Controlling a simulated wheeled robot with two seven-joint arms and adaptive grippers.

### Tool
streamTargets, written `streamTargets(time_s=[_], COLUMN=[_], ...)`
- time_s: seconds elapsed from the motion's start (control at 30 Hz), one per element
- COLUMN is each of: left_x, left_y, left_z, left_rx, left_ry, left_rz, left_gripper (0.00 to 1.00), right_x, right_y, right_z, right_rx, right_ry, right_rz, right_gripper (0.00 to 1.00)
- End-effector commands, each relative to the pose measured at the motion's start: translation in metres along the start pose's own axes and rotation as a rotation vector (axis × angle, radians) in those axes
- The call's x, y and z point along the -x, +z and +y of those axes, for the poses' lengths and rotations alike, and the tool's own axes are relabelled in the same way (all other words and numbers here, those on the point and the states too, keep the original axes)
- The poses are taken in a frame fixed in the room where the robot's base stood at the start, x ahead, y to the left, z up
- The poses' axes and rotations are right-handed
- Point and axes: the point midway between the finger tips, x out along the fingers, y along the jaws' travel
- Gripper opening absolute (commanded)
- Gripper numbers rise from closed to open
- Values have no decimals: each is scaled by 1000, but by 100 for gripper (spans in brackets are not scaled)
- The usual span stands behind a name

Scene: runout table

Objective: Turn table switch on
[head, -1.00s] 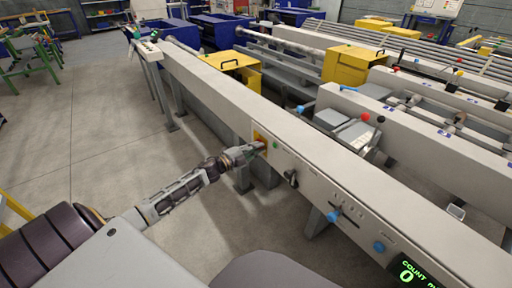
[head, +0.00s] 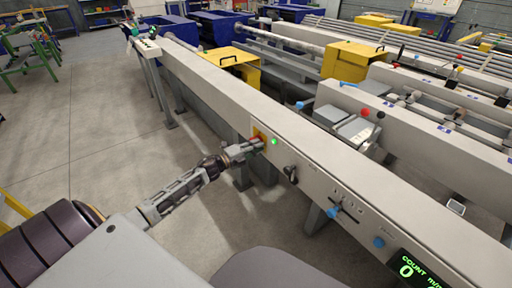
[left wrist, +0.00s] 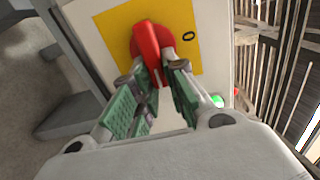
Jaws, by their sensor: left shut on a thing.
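The table switch is a red rotary handle (left wrist: 149,45) on a yellow plate (left wrist: 114,28) with a "0" mark to its right in the left wrist view. My left gripper (left wrist: 155,70) is shut on the red handle, its green-padded fingers on either side. In the head view my left gripper (head: 260,144) reaches the yellow plate (head: 260,132) on the side of the long grey beam and mostly hides the handle. My right gripper is out of view.
Along the beam's side are a black knob (head: 290,173), blue knobs (head: 379,242) and a counter display (head: 412,270) reading 0. Yellow boxes (head: 234,66) stand behind the beam.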

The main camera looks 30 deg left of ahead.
Motion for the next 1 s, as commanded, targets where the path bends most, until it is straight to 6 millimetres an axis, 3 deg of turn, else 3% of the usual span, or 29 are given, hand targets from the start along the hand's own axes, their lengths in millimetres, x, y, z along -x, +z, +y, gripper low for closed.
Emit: streamTargets(time_s=[0.03,0.07,0.1,0.23,0.67,1.0], left_x=[0,0,0,0,2,17], left_y=[-1,-1,-1,-1,0,0], left_z=[2,2,2,1,1,2], left_rx=[-2,-2,-1,-1,0,1], left_ry=[2,2,3,2,1,2], left_rz=[2,2,2,1,0,0], left_gripper=[0,16,21,36,36,36], right_x=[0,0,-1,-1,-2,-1], right_y=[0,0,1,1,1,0], right_z=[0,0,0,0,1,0], right_rx=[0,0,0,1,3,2], right_ry=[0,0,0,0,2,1], right_rz=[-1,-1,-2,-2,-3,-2], right_gripper=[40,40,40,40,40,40])
